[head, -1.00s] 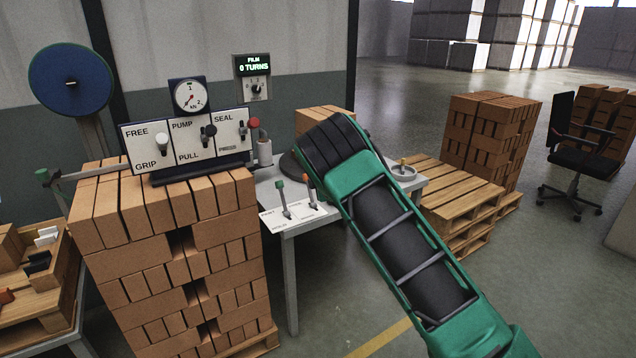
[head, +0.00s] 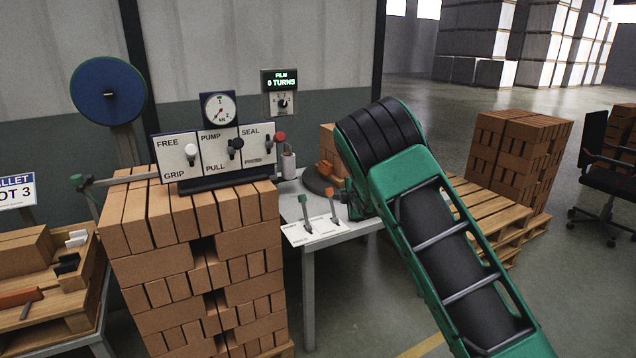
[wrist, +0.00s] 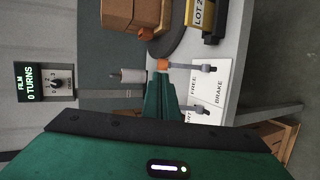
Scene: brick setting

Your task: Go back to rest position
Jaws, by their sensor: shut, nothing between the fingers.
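My gripper (wrist: 160,80) shows in the wrist view with its green fingers shut together and nothing between them. The fingers point at the work table, and an orange-tipped lever (wrist: 163,65) appears just beyond their tips; I cannot tell whether they touch. In the head view my green and black arm (head: 430,220) reaches up from the lower right and bends over beside the table. The gripper is mostly hidden behind the arm there.
The grey table (head: 345,240) carries a green lever (head: 304,210) and an orange lever (head: 332,203). A brick stack (head: 195,270) bears a lever panel (head: 212,153) and gauge. The film counter (head: 281,90) reads 0 TURNS. Pallets (head: 495,215) and a chair (head: 605,170) stand right.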

